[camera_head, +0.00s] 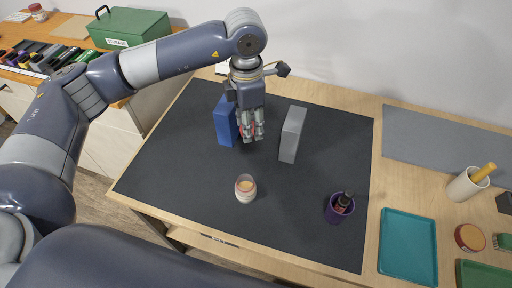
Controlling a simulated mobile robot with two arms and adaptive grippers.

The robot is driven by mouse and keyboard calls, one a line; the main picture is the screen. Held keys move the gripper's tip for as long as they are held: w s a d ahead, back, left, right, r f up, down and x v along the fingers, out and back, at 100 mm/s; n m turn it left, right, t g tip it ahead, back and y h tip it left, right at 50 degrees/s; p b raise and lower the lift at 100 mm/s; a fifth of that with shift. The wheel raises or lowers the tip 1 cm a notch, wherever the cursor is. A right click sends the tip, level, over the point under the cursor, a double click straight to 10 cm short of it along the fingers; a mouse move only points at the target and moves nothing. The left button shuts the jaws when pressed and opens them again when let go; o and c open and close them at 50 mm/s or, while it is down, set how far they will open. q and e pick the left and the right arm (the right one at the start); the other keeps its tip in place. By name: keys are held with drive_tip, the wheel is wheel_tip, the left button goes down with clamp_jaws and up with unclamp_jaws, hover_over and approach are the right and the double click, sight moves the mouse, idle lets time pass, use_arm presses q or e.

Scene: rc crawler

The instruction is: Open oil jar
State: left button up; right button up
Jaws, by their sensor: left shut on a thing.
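A small pale jar (245,188), which looks like the oil jar, stands upright on the dark mat in front of my left gripper. Its top shows an orange-tan round surface; I cannot make out a lid on it. My left gripper (252,136) points down above the mat, between the blue and grey blocks and apart from the jar. Its fingers are shut on a small red thing, mostly hidden by the fingers, so I cannot tell its shape. My right gripper is not in view.
A blue block (224,121) and a grey block (291,134) stand either side of my left gripper. A purple cup (336,211) stands right on the dark mat (280,225). A teal tray (408,247) and a beige cup (462,188) are further right. The mat's front middle is clear.

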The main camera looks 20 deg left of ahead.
use_arm(q)
wheel_tip(320, 180, down, 5)
drive_tip(key=d+n+p, duration=0.2)
drive_tip(key=n+p, duration=0.1)
drive_tip(key=n, duration=0.9)
drive_tip(key=n+p, duration=0.2)
drive_tip(key=n, duration=0.1)
hover_over(259, 170)
wheel_tip(259, 170, down, 7)
drive_tip(key=shift+f, duration=0.1)
wheel_tip(259, 170, down, 4)
drive_tip(key=shift+f+p, duration=0.25)
drive_tip(key=shift+p, duration=0.05)
drive_tip(key=shift+f, duration=0.25)
drive_tip(key=o, duration=0.7)
drive_tip(key=shift+f, duration=0.1)
drive_tip(key=o, duration=0.5)
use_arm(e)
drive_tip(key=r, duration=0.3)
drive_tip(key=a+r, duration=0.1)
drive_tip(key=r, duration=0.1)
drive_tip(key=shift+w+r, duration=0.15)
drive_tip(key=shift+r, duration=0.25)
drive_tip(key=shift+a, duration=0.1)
